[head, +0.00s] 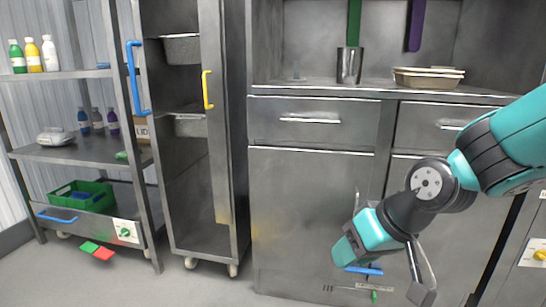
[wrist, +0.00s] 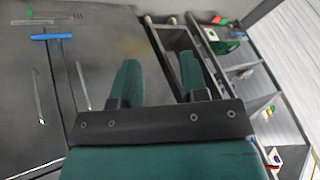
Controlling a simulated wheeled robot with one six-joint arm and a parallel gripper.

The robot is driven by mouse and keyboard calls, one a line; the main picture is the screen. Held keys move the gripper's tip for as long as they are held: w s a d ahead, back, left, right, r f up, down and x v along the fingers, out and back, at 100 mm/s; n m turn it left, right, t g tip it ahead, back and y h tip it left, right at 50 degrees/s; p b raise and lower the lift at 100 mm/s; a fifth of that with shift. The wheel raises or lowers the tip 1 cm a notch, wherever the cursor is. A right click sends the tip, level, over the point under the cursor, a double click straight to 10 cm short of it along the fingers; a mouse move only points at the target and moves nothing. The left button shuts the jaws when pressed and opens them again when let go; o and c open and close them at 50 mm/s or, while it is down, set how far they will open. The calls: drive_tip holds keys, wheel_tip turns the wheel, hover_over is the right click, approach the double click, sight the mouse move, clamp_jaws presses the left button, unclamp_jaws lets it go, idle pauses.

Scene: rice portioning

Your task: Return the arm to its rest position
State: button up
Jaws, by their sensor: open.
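My arm comes in from the right in the head view, bent in front of the steel cabinet (head: 310,200). My gripper (head: 345,258) hangs low before the cabinet doors. In the wrist view my gripper (wrist: 157,80) shows two green fingers spread apart. The gap between them is empty, with cabinet front behind it. The fingertips are not clear in the head view.
A shelf rack (head: 75,155) with bottles and a green crate (head: 95,203) stands at left. An open tall wheeled cabinet (head: 215,235) is beside it. A metal cup (head: 349,66) and stacked trays (head: 428,78) sit on the counter. Open floor lies at front left.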

drive_tip(key=s+d+r+n+g+h, duration=0.1)
drive_tip(key=s+r+n+g, duration=0.25)
drive_tip(key=s, duration=1.35)
wheel_tip(320, 180, up, 39)
drive_tip(key=p, duration=3.7)
drive_tip(key=shift+w+d+m+p, duration=0.2)
drive_tip(key=shift+d+m+p, duration=0.05)
drive_tip(key=shift+m+p, duration=0.15)
drive_tip(key=shift+d+f, duration=0.1)
